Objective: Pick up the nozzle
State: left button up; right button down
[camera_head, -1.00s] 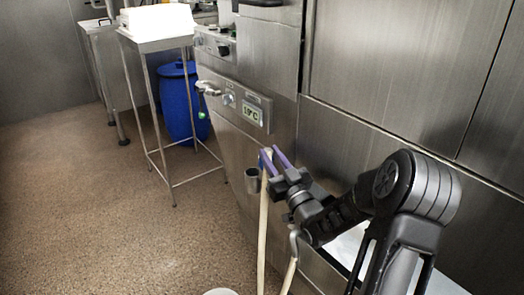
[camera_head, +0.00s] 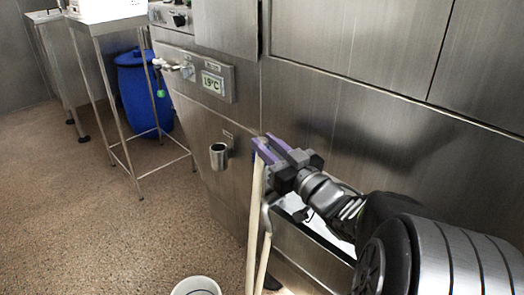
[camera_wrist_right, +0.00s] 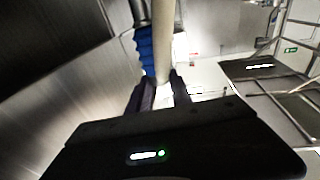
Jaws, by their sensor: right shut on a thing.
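My right gripper (camera_head: 264,146) is shut on the nozzle end of a pale hose in front of the steel machine. The pale hose (camera_head: 253,220) hangs from between the purple fingers toward the floor, with a second strand beside it. In the right wrist view the pale tube (camera_wrist_right: 164,40) stands between the dark fingers (camera_wrist_right: 158,95). The nozzle itself is mostly hidden by the fingers, so its shape cannot be told. My left gripper is not in view.
A small metal cup holder (camera_head: 218,155) is on the machine front, left of the gripper. A blue barrel (camera_head: 140,95) stands behind a thin-legged stand (camera_head: 108,95). A white bucket (camera_head: 196,287) is on the floor. The brown floor at left is clear.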

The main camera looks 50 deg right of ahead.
jog(key=shift+s+a+r+g+p, duration=0.1)
jog(key=shift+s+r+g+p, duration=0.2)
jog(key=shift+s+p, duration=0.25)
jog(key=shift+s+r+g+p, duration=0.15)
jog(key=shift+s+g+p, duration=0.2)
jog(key=shift+p, duration=0.35)
